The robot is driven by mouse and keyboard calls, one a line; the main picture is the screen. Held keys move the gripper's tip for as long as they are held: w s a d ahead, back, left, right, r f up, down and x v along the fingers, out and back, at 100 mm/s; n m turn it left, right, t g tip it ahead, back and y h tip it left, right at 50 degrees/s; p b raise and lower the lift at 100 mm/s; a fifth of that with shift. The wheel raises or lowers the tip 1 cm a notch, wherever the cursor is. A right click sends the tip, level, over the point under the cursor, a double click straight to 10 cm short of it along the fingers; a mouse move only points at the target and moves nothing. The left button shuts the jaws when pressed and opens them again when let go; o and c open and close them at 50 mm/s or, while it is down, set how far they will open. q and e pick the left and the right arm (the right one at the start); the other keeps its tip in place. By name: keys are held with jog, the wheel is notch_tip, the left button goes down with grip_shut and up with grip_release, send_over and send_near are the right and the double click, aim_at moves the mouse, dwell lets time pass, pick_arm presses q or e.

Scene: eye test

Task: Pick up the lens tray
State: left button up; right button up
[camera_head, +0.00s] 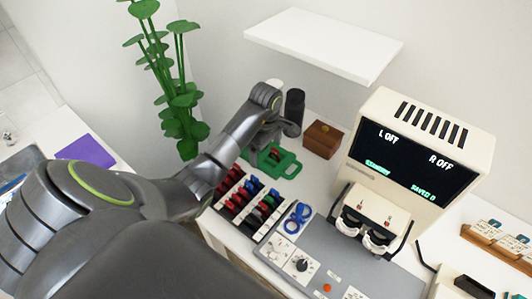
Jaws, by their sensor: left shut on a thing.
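A green tray (287,166) with a raised handle-like edge is on the white counter at the centre. My left gripper (268,148) reaches it from the left and is shut on it at its back left part; the fingertips are partly hidden by the wrist. A dark rack (256,234) with rows of red, blue and dark lenses lies just in front, beside my arm, which covers its left part. I cannot tell from this view whether the green tray is lifted off the counter. My right gripper is not in view.
A brown box (322,139) and a dark cylinder (294,106) stand behind the tray. A cream machine (430,108) with a screen stands right, with a grey control panel (340,262) in front. A blue looped item (298,218) lies near the rack. A white shelf (325,42) hangs above.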

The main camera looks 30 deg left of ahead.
aim_at(266, 153)
pick_arm(q)
jog(key=shift+r, duration=0.1)
jog(key=shift+r, duration=0.5)
notch_tip(266, 153, up, 9)
jog(key=p, duration=0.7)
jog(key=shift+f, duration=0.1)
